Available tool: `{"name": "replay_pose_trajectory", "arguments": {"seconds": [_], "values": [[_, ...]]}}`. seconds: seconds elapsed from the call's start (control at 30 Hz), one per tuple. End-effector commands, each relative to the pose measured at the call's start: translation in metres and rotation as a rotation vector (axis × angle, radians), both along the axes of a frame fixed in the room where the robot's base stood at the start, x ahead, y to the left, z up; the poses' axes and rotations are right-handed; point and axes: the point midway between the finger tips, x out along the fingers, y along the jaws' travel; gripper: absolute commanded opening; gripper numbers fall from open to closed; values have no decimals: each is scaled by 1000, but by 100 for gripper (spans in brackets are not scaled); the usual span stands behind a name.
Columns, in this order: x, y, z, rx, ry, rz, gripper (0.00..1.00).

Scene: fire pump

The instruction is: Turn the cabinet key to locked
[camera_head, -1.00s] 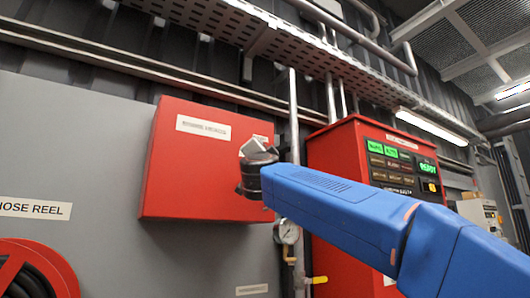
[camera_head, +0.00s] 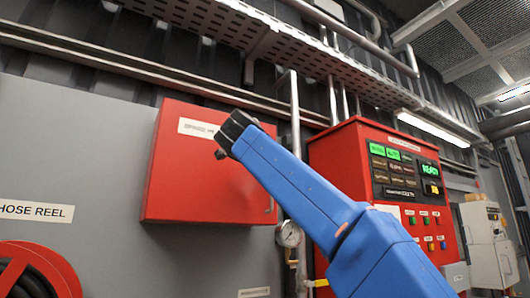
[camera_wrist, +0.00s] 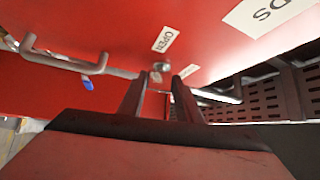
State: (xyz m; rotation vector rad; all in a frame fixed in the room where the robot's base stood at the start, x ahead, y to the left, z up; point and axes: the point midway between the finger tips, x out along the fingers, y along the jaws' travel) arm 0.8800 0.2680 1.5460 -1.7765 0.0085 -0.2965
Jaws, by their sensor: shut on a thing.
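The red cabinet (camera_head: 185,185) hangs on the grey wall, and its door fills much of the wrist view. My gripper (camera_wrist: 157,84) is at the cabinet front, with its two dark fingers on either side of a small metal key and lock (camera_wrist: 156,72). It is shut on the key, though the contact is hard to make out. A white "OPEN" label (camera_wrist: 165,39) sits beside the lock. In the head view my gripper (camera_head: 226,140) is in front of the cabinet's upper right part and hides the key. The key's exact angle cannot be told.
A bar handle (camera_wrist: 62,60) stands out from the cabinet at the left of the wrist view. A red control panel (camera_head: 385,170) is to the right, with a pressure gauge (camera_head: 289,234) and pipes between. A hose reel (camera_head: 35,275) is at lower left.

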Motion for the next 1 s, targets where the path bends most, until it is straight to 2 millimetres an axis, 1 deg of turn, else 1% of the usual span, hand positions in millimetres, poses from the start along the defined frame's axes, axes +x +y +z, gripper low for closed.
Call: {"name": "replay_pose_trajectory", "arguments": {"seconds": [0.63, 0.67, 0.7, 0.73, 1.0], "values": [[0, -1, 0, 25, 17, -3, 9], [0, -1, 0, 25, 17, -3, 38], [0, -1, 0, 25, 17, -3, 48], [0, -1, 0, 25, 17, -3, 50], [0, -1, 0, 25, 16, -2, 50]]}}
